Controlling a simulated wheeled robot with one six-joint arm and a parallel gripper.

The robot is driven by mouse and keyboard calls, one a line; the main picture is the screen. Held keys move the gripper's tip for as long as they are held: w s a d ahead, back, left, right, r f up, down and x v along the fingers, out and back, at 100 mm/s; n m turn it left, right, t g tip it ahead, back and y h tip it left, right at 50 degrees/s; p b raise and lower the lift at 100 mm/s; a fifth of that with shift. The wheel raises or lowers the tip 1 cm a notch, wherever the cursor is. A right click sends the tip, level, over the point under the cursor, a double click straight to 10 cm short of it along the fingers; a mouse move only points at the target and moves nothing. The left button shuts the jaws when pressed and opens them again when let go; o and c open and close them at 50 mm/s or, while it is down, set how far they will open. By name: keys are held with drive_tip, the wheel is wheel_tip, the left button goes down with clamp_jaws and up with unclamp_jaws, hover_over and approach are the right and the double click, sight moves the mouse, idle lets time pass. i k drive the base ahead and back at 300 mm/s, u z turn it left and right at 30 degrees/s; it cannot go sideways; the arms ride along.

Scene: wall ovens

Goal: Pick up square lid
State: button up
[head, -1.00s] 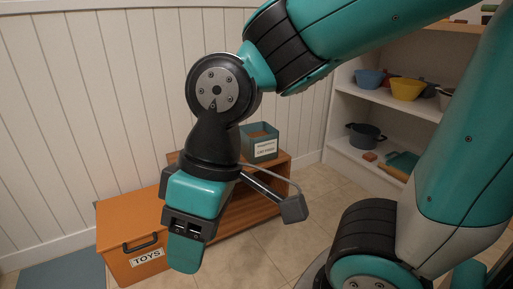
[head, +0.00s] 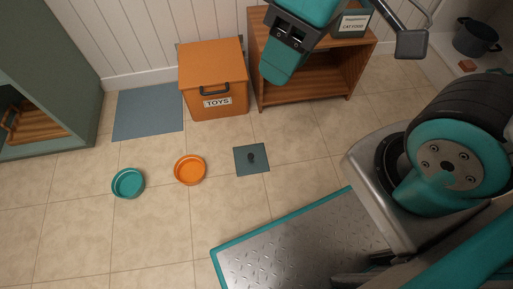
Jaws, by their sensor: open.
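The square lid (head: 241,164) lies flat on the tiled floor in the head view. It is a dark blue-green plate with a small dark knob at its middle. It sits right of an orange bowl and in front of the toy box. My gripper (head: 285,62) shows at the top of the view, in front of the wooden shelf. It is apart from the lid and holds nothing that I can see. Its fingertips are not clearly visible.
An orange bowl (head: 190,171) and a teal bowl (head: 128,183) stand on the floor left of the lid. The orange toy box (head: 214,84), a wooden shelf (head: 321,85) and a blue mat (head: 149,108) are behind. The floor around the lid is clear.

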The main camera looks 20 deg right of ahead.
sight(249, 159)
drive_tip(key=z, duration=3.1)
drive_tip(key=k, duration=1.45)
drive_tip(key=u, duration=1.4)
drive_tip(key=i, duration=0.5)
drive_tip(key=u, duration=0.1)
